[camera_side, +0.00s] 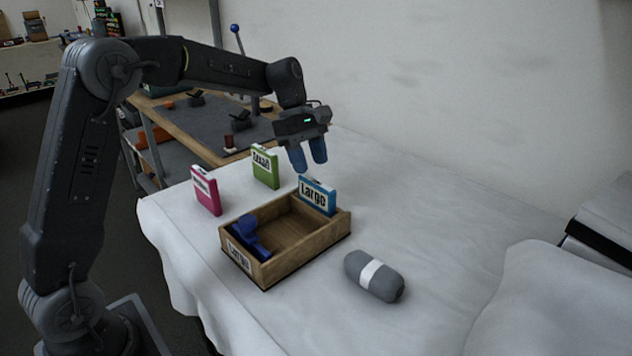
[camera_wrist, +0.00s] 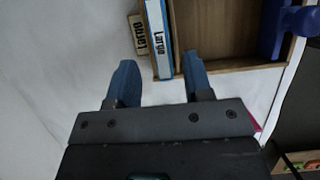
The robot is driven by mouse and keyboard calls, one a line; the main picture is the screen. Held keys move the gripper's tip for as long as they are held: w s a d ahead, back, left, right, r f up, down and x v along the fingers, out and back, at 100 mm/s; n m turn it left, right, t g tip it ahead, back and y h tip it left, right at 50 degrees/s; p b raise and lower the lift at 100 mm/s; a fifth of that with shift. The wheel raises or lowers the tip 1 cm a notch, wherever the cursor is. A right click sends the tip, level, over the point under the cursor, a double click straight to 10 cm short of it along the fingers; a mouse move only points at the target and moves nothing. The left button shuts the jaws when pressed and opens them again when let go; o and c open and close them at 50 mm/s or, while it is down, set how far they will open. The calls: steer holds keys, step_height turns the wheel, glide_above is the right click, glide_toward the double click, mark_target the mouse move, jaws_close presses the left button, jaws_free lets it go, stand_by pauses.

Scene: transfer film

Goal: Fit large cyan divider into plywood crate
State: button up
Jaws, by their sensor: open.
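The large cyan divider (camera_side: 318,197), with a "Large" label, stands upright at the far right end of the plywood crate (camera_side: 308,247). In the wrist view the divider (camera_wrist: 157,38) lies between a labelled wooden strip on its left and a wooden strip of the crate (camera_wrist: 218,66) on its right. How deep it sits is unclear. My gripper (camera_side: 310,167) is open and empty just above the divider, fingers pointing down. In the wrist view the divider's near end lies between the fingertips (camera_wrist: 159,60), with gaps on both sides.
A dark blue object (camera_side: 247,238) lies inside the crate's left end. A pink divider (camera_side: 206,190) and a green divider (camera_side: 265,166) stand behind the crate. A grey roll with a white band (camera_side: 375,276) lies at right. The white-covered table is clear beyond it.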

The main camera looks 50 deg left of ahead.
steer(key=v, duration=0.4)
steer(key=shift+r, duration=0.1)
steer(key=shift+s+r, duration=0.15)
steer(key=s+d+f+m+t+y, duration=0.1)
steer(key=s+d+m+t+y, duration=0.1)
steer(key=s+m, duration=0.7)
steer(key=s+d+f+m+t+y, duration=0.1)
steer(key=s+d+m+t+y, duration=0.1)
steer(key=s+m, duration=0.7)
steer(key=s+d+t, duration=0.1)
steer(key=s+d, duration=0.1)
steer(key=s, duration=0.6)
steer(key=shift+s+d+t, duration=0.3)
steer(key=shift+d, duration=0.05)
